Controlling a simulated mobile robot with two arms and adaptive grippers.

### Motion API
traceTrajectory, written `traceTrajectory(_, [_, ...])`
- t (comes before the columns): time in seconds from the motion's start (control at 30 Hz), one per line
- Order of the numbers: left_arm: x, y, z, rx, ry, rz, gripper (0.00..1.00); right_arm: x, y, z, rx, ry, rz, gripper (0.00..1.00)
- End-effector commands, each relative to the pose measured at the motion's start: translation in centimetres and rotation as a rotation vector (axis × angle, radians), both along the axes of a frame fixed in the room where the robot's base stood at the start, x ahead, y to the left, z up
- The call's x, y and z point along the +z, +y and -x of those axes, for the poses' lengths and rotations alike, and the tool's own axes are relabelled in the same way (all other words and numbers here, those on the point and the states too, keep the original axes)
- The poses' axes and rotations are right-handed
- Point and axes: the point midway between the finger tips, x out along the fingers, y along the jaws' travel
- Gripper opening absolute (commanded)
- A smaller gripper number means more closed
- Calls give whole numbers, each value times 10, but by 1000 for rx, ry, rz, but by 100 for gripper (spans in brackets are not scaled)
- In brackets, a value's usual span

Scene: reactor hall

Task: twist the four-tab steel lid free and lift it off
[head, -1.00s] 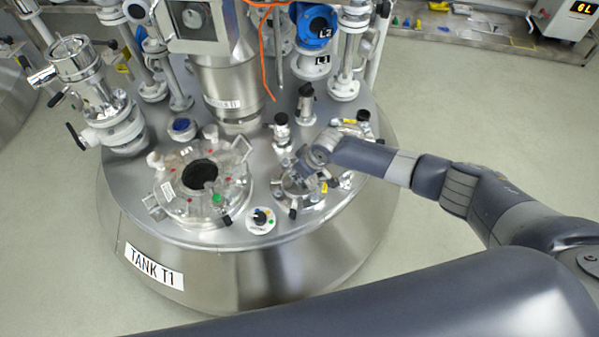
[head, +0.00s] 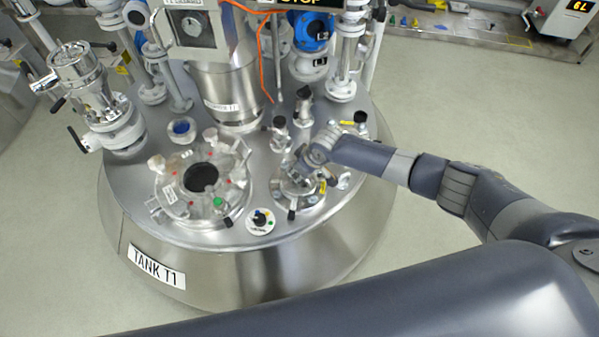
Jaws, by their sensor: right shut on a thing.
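The steel lid (head: 291,190) sits on the top of Tank T1, right of the middle, with dark-tipped tabs showing around its edge. My right gripper (head: 302,174) reaches in from the right and is shut on the lid from above. The gripper and wrist cover much of the lid, so its centre and far tabs are hidden. I cannot tell whether the lid is raised from its seat. My left gripper is not in view.
Tank T1 (head: 230,262) has a crowded top. A larger round port (head: 168,190) with clamps stands left of the lid, and a small dial (head: 260,221) sits in front. Pipes, valves and a central column (head: 222,90) rise behind. Open floor lies right.

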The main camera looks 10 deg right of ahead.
Motion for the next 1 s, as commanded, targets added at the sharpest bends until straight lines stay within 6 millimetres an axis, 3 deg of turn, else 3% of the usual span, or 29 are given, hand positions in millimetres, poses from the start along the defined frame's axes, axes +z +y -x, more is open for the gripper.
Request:
traceTrajectory(0.03, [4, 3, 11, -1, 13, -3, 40, 9, 1, -1, 0, -3, -2, 0])
traceTrajectory(0.3, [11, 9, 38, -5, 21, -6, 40, 29, 1, -2, 0, -5, -3, 0])
traceTrajectory(0.5, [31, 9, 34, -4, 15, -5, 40, 48, 2, -2, 0, -5, -5, 0])
traceTrajectory(0.87, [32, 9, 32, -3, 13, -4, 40, 50, 2, -3, 1, -8, -5, 0])
traceTrajectory(1.0, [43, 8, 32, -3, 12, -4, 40, 61, 2, -3, 0, -8, -6, 0])
